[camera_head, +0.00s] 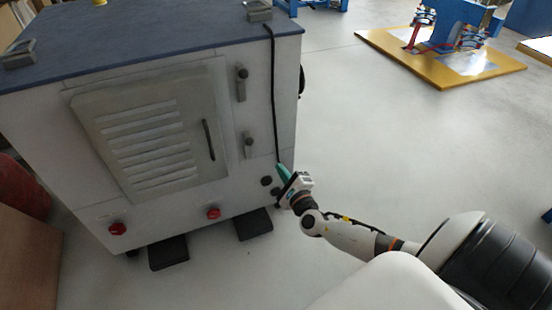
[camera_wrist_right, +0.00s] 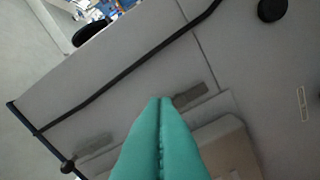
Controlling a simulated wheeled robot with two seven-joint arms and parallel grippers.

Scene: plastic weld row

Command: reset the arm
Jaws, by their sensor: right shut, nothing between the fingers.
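My right arm reaches in from the lower right in the head view. Its gripper (camera_head: 284,172), with teal fingers, is near the lower right corner of a grey cabinet's front. In the right wrist view the teal fingers (camera_wrist_right: 161,101) lie together with nothing between them. They point toward the cabinet front, and I cannot tell whether they touch it. My left gripper is not in view.
The grey cabinet (camera_head: 175,205) has a dark top, a louvred door (camera_head: 150,140), red knobs (camera_head: 213,213) and a black cable (camera_head: 274,90) hanging near the gripper. A yellow platform (camera_head: 440,75) stands at the upper right. Floor between them is clear.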

